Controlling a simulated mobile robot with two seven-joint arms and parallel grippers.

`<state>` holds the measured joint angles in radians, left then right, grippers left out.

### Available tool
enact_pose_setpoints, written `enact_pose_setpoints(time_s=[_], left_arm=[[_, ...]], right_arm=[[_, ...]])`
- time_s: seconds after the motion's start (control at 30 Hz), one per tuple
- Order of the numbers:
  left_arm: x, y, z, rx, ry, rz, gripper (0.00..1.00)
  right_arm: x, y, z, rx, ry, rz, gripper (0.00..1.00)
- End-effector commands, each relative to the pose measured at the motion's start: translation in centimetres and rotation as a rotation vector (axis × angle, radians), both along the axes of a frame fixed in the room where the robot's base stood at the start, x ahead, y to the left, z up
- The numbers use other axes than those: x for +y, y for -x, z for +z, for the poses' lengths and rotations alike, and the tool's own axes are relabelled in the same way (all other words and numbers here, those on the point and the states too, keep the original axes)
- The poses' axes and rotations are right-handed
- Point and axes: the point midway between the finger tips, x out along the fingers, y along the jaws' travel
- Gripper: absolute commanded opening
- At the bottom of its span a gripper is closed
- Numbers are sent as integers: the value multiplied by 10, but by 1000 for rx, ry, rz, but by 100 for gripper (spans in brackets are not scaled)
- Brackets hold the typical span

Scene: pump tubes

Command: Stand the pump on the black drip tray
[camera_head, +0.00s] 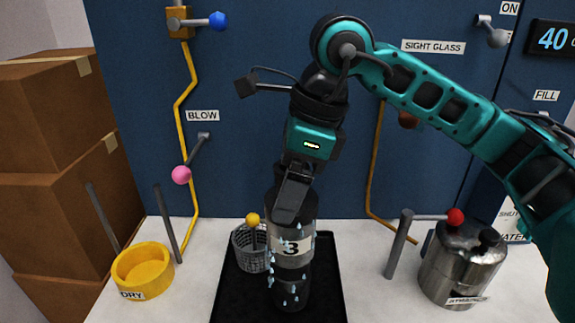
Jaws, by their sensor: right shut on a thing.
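The pump (292,247) is a dark cylinder with a clear band marked "3" and pale blue water drops on its sides. It is close to upright. The black drip tray (332,285) lies flat on the white counter, and the pump's lower end shows over it. I cannot tell whether the pump touches the tray. My right gripper (291,208), on the teal arm reaching in from the right, points down and is shut on the pump's upper part. The fingers partly hide its top. My left gripper is not in view.
A grey mesh basket (248,262) with a yellow-knobbed lever (252,218) stands close left of the pump. A yellow "DRY" ring (143,270) is at left. A steel pot (462,265) and a red-knobbed lever (454,215) stand at right. A blue panel (245,150) rises behind.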

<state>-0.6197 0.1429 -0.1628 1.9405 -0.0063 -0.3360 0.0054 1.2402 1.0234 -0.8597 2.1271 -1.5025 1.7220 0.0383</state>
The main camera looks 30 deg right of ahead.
Motion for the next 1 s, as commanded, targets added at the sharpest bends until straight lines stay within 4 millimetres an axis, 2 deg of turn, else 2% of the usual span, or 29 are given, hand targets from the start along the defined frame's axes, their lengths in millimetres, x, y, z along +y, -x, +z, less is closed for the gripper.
enact_pose_setpoints(time_s=[0.47,0.5,0.67,1.0], left_arm=[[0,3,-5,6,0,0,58],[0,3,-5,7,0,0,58],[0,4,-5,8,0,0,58],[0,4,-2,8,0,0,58]], right_arm=[[0,-1,-6,-14,-5,-1,0],[0,0,-9,-1,1,1,85],[0,0,-9,-1,1,1,100],[-1,0,-3,-3,0,-1,100]])
